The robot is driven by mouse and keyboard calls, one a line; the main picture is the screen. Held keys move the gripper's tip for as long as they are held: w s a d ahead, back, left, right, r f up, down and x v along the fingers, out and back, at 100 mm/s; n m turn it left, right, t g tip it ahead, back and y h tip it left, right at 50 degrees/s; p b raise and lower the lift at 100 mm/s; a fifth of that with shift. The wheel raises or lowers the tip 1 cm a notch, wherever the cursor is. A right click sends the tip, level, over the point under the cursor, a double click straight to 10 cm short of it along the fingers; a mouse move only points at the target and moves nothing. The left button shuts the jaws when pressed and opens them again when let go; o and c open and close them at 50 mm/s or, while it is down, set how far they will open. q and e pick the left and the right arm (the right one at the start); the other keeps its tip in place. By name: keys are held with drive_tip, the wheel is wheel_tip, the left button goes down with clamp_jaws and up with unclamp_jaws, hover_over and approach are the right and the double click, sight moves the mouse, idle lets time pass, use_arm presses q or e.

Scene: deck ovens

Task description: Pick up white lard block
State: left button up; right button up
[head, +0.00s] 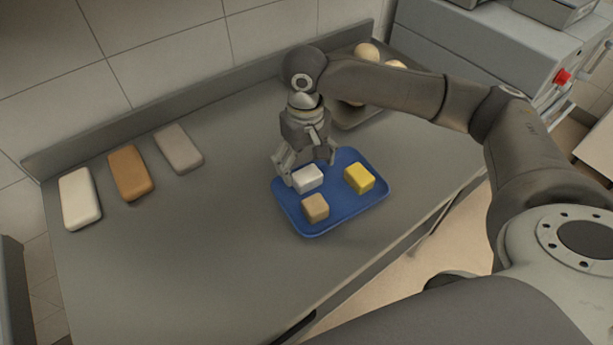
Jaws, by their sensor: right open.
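The white lard block (308,179) lies on the blue tray (341,217), near the tray's back left corner. A yellow block (359,178) lies to its right and a tan block (316,208) in front of it, both on the tray. My right gripper (308,172) is open and points down over the white block. One finger is at the block's left and the other at its back right. I cannot tell whether the fingers touch the block. My left gripper is not in view.
A cream slab (80,198), an orange-brown slab (130,172) and a grey-brown slab (178,149) lie on the left of the steel table (200,260). Round pale items (367,52) sit on a tray at the back, partly behind my arm. The table's front left is clear.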

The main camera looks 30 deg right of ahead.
sight(305, 172)
drive_tip(key=shift+f, duration=1.75)
drive_tip(key=shift+a, duration=0.1)
drive_tip(key=c, duration=1.1)
drive_tip(key=shift+r, duration=0.1)
